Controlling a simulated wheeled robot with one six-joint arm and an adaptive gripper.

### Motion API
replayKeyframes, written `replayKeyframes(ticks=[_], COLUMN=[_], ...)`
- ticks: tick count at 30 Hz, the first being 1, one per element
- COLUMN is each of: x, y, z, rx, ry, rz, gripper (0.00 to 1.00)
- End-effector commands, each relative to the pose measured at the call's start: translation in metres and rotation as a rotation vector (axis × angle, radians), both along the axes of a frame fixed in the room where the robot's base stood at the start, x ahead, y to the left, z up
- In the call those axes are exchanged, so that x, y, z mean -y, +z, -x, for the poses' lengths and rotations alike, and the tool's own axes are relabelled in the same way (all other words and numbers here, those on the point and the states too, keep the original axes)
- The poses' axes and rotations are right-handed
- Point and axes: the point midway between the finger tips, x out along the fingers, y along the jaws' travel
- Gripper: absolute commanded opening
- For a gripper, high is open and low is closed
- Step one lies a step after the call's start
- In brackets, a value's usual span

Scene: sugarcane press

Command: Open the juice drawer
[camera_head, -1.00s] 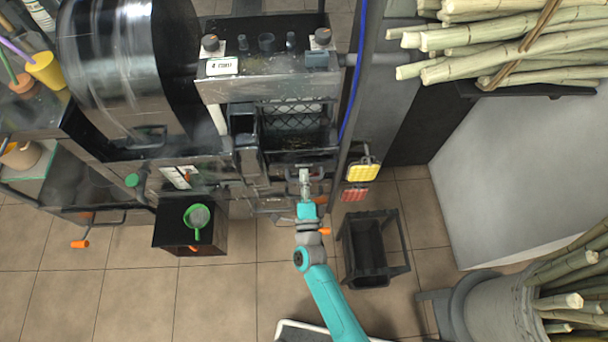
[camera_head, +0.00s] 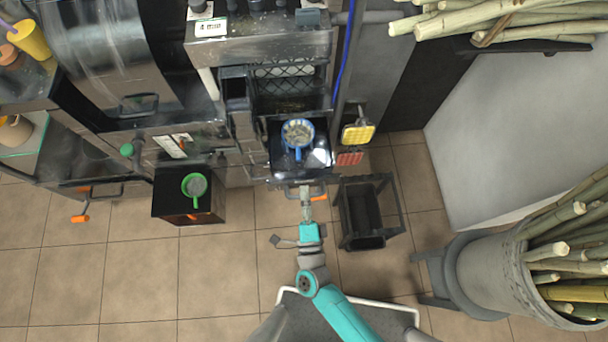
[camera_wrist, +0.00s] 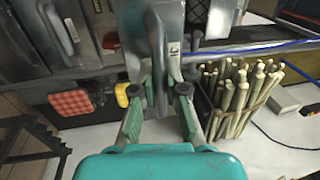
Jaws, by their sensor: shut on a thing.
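The juice drawer (camera_head: 286,172) stands pulled out from the press in the head view, a dark tray with its inside showing. A blue-rimmed strainer (camera_head: 298,132) sits in it, its handle toward the front. My gripper (camera_head: 306,192) is at the drawer's front edge in the head view. In the wrist view my gripper (camera_wrist: 160,98) has its two fingers on either side of a grey bar handle (camera_wrist: 157,48) and is shut on it. The exact finger contact is partly hidden in the head view.
A black open stand (camera_head: 364,243) is close at the right of my arm. A dark box (camera_head: 172,212) with a green strainer (camera_head: 194,186) stands at left. A barrel of cane (camera_head: 490,270) is at right. Floor in front of the press is partly clear.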

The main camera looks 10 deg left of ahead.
Motion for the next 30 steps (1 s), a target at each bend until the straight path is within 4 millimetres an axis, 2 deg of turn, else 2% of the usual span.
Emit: replayKeyframes(ticks=[10, 11, 12, 14, 23, 26, 30], x=[0.000, 0.000, 0.000, 0.000, 0.000, 0.001, 0.005], y=[-0.001, -0.001, -0.001, -0.001, 0.000, -0.002, -0.005], z=[0.001, 0.001, 0.001, 0.001, 0.002, 0.007, 0.023], rx=[-0.001, -0.001, -0.001, -0.001, -0.001, -0.001, -0.003], ry=[0.001, 0.001, 0.001, 0.001, 0.001, 0.002, 0.005], rz=[0.000, 0.000, 0.000, 0.000, 0.000, 0.002, 0.002], gripper=[0.00, 0.17, 0.27, 0.38, 0.38, 0.38, 0.38])
